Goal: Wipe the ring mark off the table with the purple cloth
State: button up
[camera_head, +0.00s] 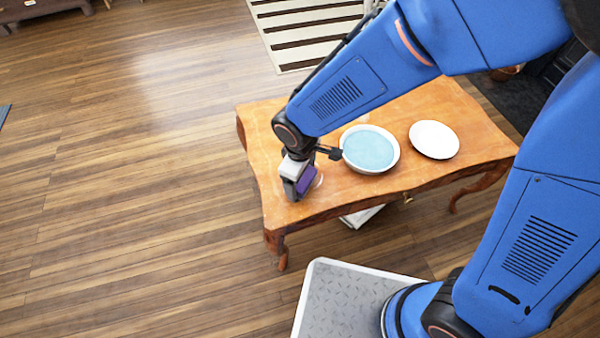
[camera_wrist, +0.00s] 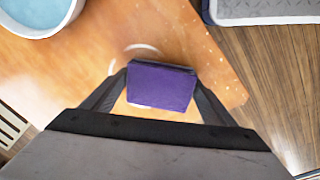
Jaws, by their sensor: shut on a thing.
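The purple cloth (camera_wrist: 160,86) is a folded block held between the two fingers of my gripper (camera_wrist: 160,90). My gripper (camera_head: 297,190) is shut on it, low over the left part of the wooden table (camera_head: 270,125), with the cloth (camera_head: 306,182) showing at its right side. I cannot tell whether the cloth touches the tabletop. A pale curved ring mark (camera_wrist: 142,48) shows on the table just beyond the cloth in the wrist view. Part of the mark seems hidden by the cloth and gripper. In the head view a bit of it (camera_head: 318,180) shows right of the cloth.
A white bowl with a light blue inside (camera_head: 369,149) stands right of my gripper, close to the forearm. A white plate (camera_head: 434,139) lies further right. The table's left end is bare, and its front edge is near my gripper. Wooden floor surrounds the table.

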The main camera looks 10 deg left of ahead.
jog(key=shift+s+d+f, duration=0.15)
jog(key=shift+s+d, duration=0.6)
jog(key=shift+s, duration=0.3)
